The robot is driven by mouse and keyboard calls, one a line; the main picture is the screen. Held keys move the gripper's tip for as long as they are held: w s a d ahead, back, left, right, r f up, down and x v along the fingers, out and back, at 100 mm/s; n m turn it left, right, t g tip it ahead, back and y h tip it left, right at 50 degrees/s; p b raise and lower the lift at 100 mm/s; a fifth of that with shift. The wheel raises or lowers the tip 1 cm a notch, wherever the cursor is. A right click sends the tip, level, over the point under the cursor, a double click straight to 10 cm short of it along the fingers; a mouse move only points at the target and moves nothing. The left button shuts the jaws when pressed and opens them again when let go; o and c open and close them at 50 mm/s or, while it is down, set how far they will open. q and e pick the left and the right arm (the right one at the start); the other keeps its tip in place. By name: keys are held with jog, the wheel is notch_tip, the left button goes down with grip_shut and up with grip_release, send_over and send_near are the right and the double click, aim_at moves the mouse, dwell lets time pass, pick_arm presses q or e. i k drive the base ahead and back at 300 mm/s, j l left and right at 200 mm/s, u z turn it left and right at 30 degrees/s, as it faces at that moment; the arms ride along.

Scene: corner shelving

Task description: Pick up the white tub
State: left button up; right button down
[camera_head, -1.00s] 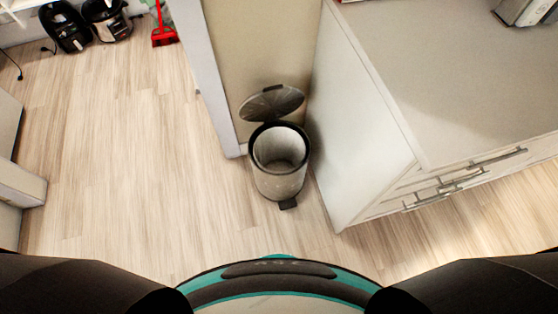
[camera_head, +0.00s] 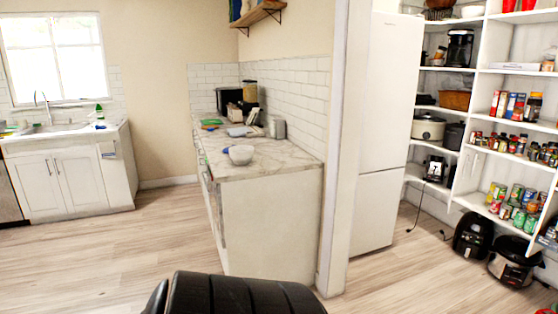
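I cannot make out a thing that is clearly the white tub. A white bowl-like container (camera_head: 241,154) sits near the front of the marble counter, and a small white container (camera_head: 472,11) stands on the top shelf at the right. Either is too small to identify surely.
The marble counter (camera_head: 270,160) stands mid-view, beside a wall end (camera_head: 340,150) and a white fridge (camera_head: 390,110). White corner shelves (camera_head: 480,100) with cans and jars fill the right. Black appliances (camera_head: 472,236) stand on the floor there. The floor at left is clear.

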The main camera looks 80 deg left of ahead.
aim_at(242, 155)
jog(key=u, duration=2.85)
jog(key=i+j+z, duration=0.1)
jog(key=i, duration=0.35)
jog(key=i+j+z, duration=0.1)
jog(key=i, duration=0.35)
jog(key=i+j, duration=0.25)
jog(key=i, duration=0.2)
jog(key=i+j+z, duration=0.15)
jog(key=i, duration=0.3)
